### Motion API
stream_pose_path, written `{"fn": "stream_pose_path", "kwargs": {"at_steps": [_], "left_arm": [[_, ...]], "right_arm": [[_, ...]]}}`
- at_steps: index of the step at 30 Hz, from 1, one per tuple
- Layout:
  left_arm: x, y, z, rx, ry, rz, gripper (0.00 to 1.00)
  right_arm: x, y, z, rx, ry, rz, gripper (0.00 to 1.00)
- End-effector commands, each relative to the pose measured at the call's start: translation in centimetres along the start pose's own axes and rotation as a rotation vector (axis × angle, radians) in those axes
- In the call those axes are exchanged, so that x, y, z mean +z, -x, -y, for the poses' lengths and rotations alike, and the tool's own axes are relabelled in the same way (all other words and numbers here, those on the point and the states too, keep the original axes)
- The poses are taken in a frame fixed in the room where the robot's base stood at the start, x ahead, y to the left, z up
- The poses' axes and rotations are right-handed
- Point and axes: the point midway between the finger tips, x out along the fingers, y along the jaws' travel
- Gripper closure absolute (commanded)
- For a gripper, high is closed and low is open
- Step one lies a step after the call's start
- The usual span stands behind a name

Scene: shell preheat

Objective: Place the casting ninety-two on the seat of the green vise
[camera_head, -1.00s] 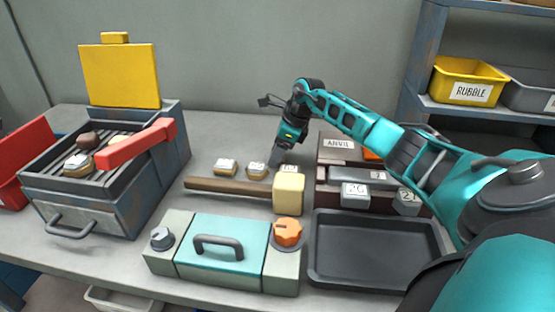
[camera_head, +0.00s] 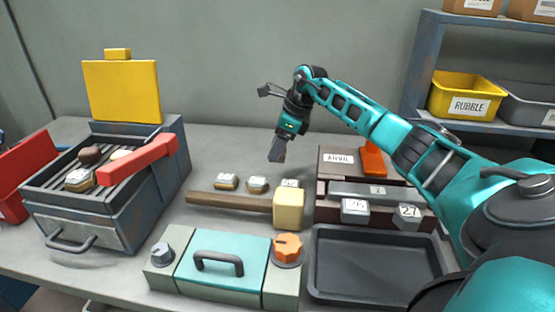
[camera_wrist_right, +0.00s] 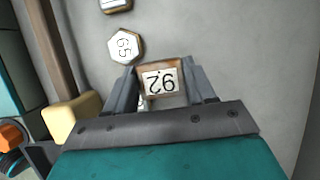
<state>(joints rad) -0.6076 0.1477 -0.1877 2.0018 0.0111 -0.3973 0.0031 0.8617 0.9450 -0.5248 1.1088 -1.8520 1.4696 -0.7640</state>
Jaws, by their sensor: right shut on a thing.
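The casting ninety-two (camera_wrist_right: 160,82) is a small brownish block with a white "92" label, upside down in the right wrist view. My right gripper (camera_wrist_right: 163,88) is shut on it, a finger on each side. In the head view my right gripper (camera_head: 277,153) points down above the back of the bench, behind the row of small castings; the held casting cannot be made out there. I cannot pick out a green vise for certain; a box with a teal top and dark handle (camera_head: 218,262) stands at the front. My left gripper is out of view.
Labelled castings (camera_head: 257,185) lie behind a wooden mallet (camera_head: 289,208). An anvil block (camera_head: 338,158) with blocks 26 and 27 (camera_head: 408,217) stands right of it, behind a dark tray (camera_head: 378,297). A grill (camera_head: 105,200) with a red handle stands left. Bare wall is behind.

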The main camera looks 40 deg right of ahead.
Motion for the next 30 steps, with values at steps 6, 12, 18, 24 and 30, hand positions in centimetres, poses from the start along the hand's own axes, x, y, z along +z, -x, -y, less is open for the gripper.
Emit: {"fn": "stream_pose_path", "kwargs": {"at_steps": [6,12,18,24,30], "left_arm": [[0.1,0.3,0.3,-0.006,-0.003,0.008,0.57],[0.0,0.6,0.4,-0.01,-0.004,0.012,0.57],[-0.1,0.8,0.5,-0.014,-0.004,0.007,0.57],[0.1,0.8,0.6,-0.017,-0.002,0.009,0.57],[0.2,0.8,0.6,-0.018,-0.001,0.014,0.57]], "right_arm": [[2.4,5.8,0.1,-0.004,0.001,0.004,0.84],[4.0,9.5,0.0,-0.002,0.001,0.004,0.84],[4.9,11.7,0.0,0.0,0.0,0.003,0.84],[5.2,12.4,0.0,0.0,-0.001,0.002,0.84],[5.3,12.4,-0.1,0.004,0.008,0.002,0.84]]}}
